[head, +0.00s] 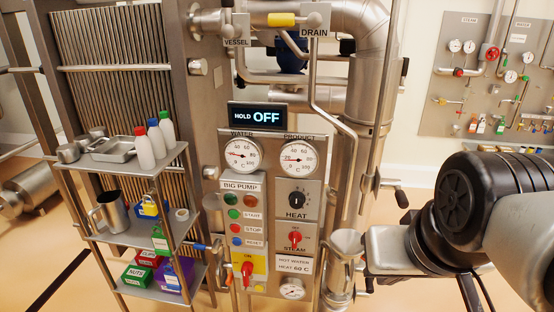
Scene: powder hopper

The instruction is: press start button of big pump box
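The big pump box (222,222) is a grey panel under the left WATER gauge, labelled BIG PUMP. Its green START button (235,213) sits below a green lamp (232,199) and a red lamp (249,200). Below START are a red STOP button (236,228) and a blue RESET button (237,241). Nothing covers the START button. My gripper (366,268) is at the right, beside the HOT WATER label and a metal cylinder, well apart from the START button. Its fingers are too unclear to show whether they are open or shut.
A display (257,116) reads HOLD OFF. The HEAT knob (296,199) and red STEAM switch (294,239) lie right of the box; a yellow panel with a red switch (247,269) lies below. A loaded shelf rack (136,239) stands left. Vertical pipes (373,120) stand right of the panel.

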